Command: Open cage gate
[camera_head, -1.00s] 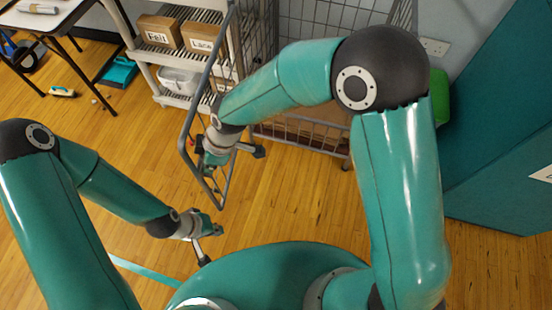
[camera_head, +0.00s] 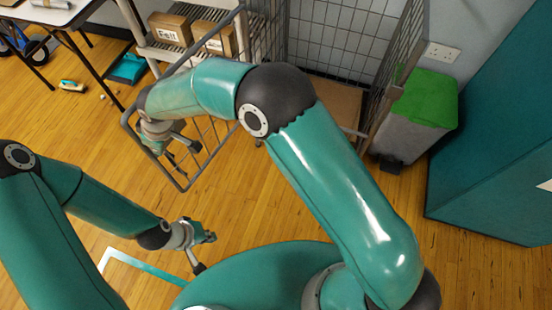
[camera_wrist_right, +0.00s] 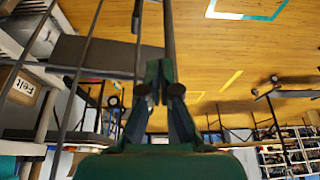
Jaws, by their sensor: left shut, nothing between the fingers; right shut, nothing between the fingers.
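The cage gate (camera_head: 184,188) is a grey metal frame with mesh, swung out to the left from the wire cage (camera_head: 330,45) in the head view. The cage front stands open, with a brown base (camera_head: 335,104) visible inside. My right gripper (camera_head: 182,150) is shut at the gate's outer end, overlapping its bars; contact is unclear. In the right wrist view its shut fingers (camera_wrist_right: 168,92) are in front, with gate bars (camera_wrist_right: 95,40) running close by. My left gripper (camera_head: 204,252) is shut and empty, low over the floor and apart from the gate.
A shelf cart with cardboard boxes (camera_head: 170,29) stands behind the gate. A grey bin with a green lid (camera_head: 428,100) stands right of the cage, beside a teal panel (camera_head: 495,140). A table (camera_head: 75,14) is at upper left. Wooden floor (camera_head: 245,200) before the cage is clear.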

